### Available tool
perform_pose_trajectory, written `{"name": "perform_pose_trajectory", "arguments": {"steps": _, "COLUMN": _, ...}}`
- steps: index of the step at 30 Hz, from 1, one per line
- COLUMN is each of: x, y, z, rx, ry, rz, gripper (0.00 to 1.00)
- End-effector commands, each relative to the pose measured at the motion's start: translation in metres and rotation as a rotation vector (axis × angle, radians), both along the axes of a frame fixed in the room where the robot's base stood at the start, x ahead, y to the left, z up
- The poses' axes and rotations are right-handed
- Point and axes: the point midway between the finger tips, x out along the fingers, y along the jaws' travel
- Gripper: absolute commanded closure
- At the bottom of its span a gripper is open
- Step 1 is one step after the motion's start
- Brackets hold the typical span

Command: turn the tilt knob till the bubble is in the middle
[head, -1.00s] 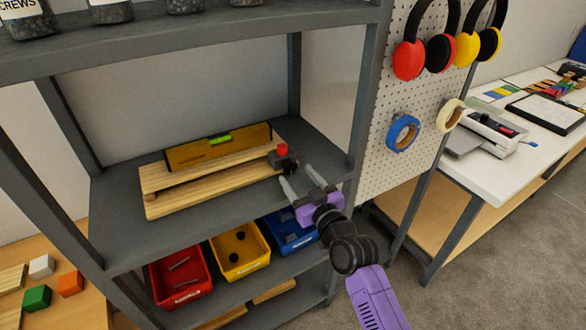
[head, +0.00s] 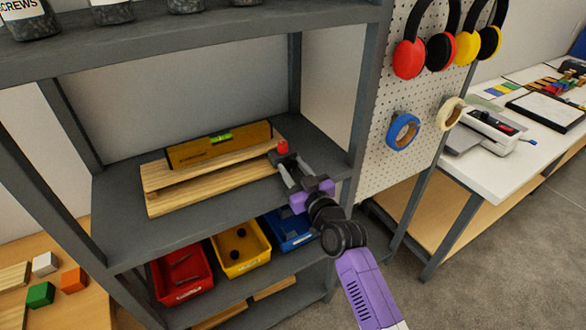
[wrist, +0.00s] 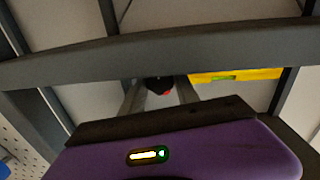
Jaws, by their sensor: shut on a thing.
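The tilt knob, dark with a red mark on top (head: 283,147), is at the right end of a wooden tilting board (head: 158,178) on the middle shelf. A yellow spirit level (head: 190,155) lies along the board, its right end looking higher in the picture. Its green vial (head: 221,137) is too small to tell where the bubble sits. My gripper (head: 286,166) reaches in from the front right and is shut on the knob. In the wrist view the knob (wrist: 158,84) shows dark and red between the fingers, with the level (wrist: 255,74) to its right.
The grey shelf (head: 120,215) has a post on the right, close to my arm. Red (head: 182,278), yellow (head: 241,248) and blue (head: 290,230) bins stand on the shelf below. A pegboard (head: 420,100) with tape and ear defenders is to the right.

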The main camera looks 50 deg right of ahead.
Motion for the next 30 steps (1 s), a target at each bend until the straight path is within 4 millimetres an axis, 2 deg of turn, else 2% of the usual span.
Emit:
{"name": "perform_pose_trajectory", "arguments": {"steps": 11, "x": -0.0002, "y": 0.0001, "z": 0.0016, "rx": 0.107, "ry": -0.03, "rz": 0.0, "gripper": 1.0}}
{"name": "perform_pose_trajectory", "arguments": {"steps": 30, "x": -0.0005, "y": -0.0008, "z": 0.0017, "rx": 0.543, "ry": -0.156, "rz": -0.001, "gripper": 1.0}}
